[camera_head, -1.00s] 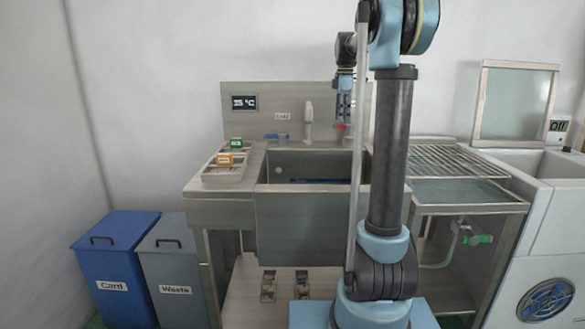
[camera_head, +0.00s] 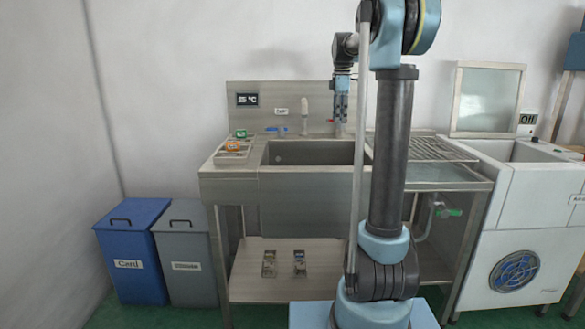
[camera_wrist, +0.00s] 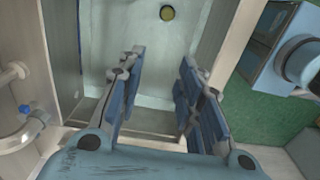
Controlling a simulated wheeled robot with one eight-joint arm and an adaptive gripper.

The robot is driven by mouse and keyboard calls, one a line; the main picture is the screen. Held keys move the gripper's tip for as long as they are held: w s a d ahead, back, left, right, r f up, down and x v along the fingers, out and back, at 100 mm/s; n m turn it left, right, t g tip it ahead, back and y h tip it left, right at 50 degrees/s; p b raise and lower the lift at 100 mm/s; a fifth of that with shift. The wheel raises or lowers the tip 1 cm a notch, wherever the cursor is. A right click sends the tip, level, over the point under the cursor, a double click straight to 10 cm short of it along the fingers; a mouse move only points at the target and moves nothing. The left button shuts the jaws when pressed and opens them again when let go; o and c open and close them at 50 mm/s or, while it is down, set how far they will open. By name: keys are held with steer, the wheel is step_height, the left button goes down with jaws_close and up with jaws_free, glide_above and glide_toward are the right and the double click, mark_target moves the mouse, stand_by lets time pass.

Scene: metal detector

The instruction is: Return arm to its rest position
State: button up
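My gripper (camera_head: 341,108) hangs down from my raised arm, which stands in the right half of the head view. It appears in front of the wall behind the sink. In the wrist view, my gripper (camera_wrist: 160,75) has its two blue-padded fingers spread apart with nothing between them.
A metal sink (camera_head: 285,153) stands ahead, partly hidden by my arm. A tray (camera_head: 232,156) with small coloured items sits on its left. Blue (camera_head: 134,250) and grey (camera_head: 186,253) bins stand left. A white machine (camera_head: 530,230) stands right. Some green floor is clear.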

steer(key=s+f+m+t, duration=0.1)
steer(key=s+f+m, duration=0.4)
steer(key=s, duration=0.7)
steer(key=s+f+m, duration=0.4)
steer(key=s+f, duration=0.1)
steer(key=s, duration=0.8)
steer(key=s+f+m+t, duration=0.1)
steer(key=s+f+m, duration=0.7)
steer(key=s+f, duration=0.9)
steer(key=shift+f+m, duration=0.3)
steer(key=shift+f, duration=0.5)
steer(key=shift+d, duration=0.1)
steer(key=shift+w+f, duration=0.2)
steer(key=shift+w, duration=0.3)
